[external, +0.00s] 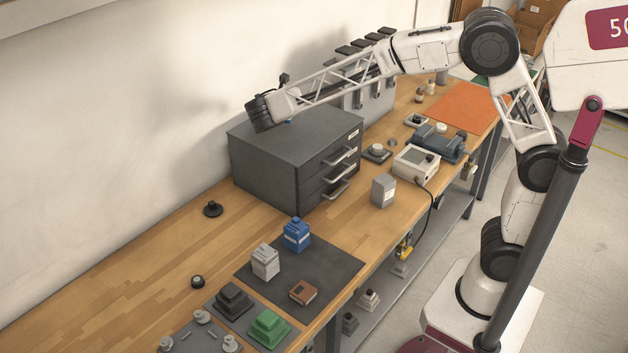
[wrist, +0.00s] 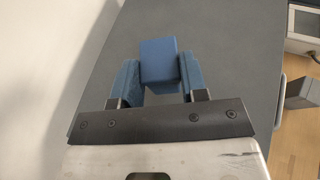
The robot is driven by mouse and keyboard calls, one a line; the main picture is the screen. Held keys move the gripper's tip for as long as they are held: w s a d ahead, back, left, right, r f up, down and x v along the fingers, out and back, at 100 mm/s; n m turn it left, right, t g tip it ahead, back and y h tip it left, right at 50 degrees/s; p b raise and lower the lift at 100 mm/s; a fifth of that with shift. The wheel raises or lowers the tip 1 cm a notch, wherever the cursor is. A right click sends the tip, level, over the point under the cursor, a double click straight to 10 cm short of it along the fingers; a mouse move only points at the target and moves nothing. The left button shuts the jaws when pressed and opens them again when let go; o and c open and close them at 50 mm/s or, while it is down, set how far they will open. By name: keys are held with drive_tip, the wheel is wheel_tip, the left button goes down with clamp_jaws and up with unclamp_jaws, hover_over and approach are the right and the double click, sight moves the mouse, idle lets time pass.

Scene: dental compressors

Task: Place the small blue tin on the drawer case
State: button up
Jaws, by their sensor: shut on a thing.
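The small blue tin (wrist: 158,62) is between the two blue fingers of my gripper (wrist: 159,75), which is shut on it. In the wrist view the dark grey top of the drawer case (wrist: 222,60) lies below the tin. I cannot tell whether the tin touches that top. In the external view my arm reaches over the drawer case (external: 285,145), and its end hides most of the gripper and tin. A small blue patch (external: 289,121) shows there under the arm; I cannot tell whether it is tin or finger.
A larger blue container (external: 296,235), a light grey container (external: 265,262) and a brown block (external: 303,292) are on a dark mat (external: 335,271). A grey box (external: 384,190) and a white device (external: 416,165) stand right of the case. The wall is close behind it.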

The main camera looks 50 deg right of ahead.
drive_tip(key=shift+f, duration=1.5)
drive_tip(key=shift+f, duration=0.15)
drive_tip(key=o, duration=1)
drive_tip(key=shift+c, duration=0.2)
drive_tip(key=shift+a+r, duration=0.15)
drive_tip(key=shift+r, duration=0.1)
drive_tip(key=v, duration=1.1)
drive_tip(key=shift+s+a, duration=0.2)
drive_tip(key=shift+a, duration=0.1)
drive_tip(key=shift+d+r, duration=0.1)
